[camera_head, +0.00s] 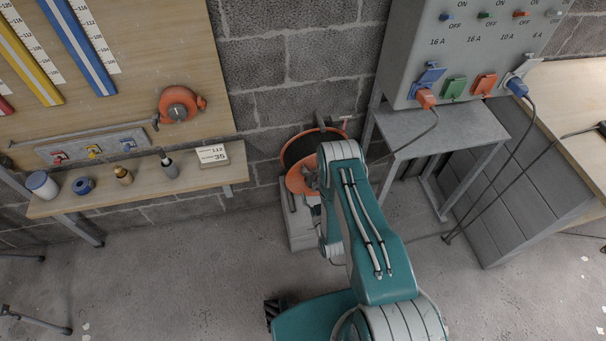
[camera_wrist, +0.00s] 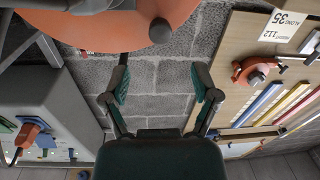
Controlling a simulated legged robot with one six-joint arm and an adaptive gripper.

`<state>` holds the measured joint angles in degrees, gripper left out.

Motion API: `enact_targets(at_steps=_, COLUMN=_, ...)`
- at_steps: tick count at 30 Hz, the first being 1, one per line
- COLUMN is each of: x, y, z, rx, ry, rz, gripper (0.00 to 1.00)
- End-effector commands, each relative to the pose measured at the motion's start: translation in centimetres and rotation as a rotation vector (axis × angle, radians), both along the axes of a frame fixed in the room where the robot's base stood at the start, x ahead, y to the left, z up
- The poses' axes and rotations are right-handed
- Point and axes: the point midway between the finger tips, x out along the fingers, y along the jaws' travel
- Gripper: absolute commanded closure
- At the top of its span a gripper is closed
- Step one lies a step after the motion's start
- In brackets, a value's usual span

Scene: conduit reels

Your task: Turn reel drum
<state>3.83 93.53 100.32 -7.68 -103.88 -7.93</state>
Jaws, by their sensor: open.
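The reel drum (camera_head: 298,181) has orange flanges with a dark winding between them. It stands on a grey base at the wall in the head view, partly hidden behind my arm. In the wrist view, which looks upside down, an orange flange of the reel drum (camera_wrist: 100,22) fills the upper left, with a brown knob (camera_wrist: 160,31) near its edge. My gripper (camera_wrist: 161,84) is open, its two fingers spread with only the block wall seen between them. The knob appears above the gap between the fingertips, and no contact is visible. In the head view my arm hides most of the gripper.
A grey socket cabinet (camera_head: 455,40) with plugs and hanging cables stands to the right. A wooden shelf (camera_head: 110,194) with small containers and a number card (camera_head: 212,154) is to the left. Above it, an orange device (camera_head: 180,103) is mounted on the board. The front floor is largely clear.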

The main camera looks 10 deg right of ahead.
Motion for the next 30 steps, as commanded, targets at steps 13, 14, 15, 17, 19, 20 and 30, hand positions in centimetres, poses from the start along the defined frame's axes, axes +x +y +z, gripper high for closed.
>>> enact_targets(at_steps=13, x=7.9, y=0.8, z=0.1, rx=-0.004, ry=-0.002, rz=0.001, gripper=0.22)
enact_targets(at_steps=14, x=8.2, y=0.8, z=0.1, rx=-0.004, ry=-0.001, rz=0.001, gripper=0.22)
enact_targets(at_steps=15, x=8.6, y=0.8, z=0.0, rx=-0.004, ry=0.000, rz=0.001, gripper=0.22)
enact_targets(at_steps=17, x=9.0, y=0.9, z=0.1, rx=-0.004, ry=0.000, rz=0.001, gripper=0.22)
enact_targets(at_steps=19, x=9.2, y=0.8, z=0.0, rx=-0.003, ry=0.002, rz=0.001, gripper=0.22)
enact_targets(at_steps=20, x=9.3, y=0.8, z=0.0, rx=-0.003, ry=0.002, rz=0.001, gripper=0.22)
enact_targets(at_steps=30, x=9.3, y=0.9, z=0.0, rx=-0.003, ry=0.002, rz=0.001, gripper=0.75)
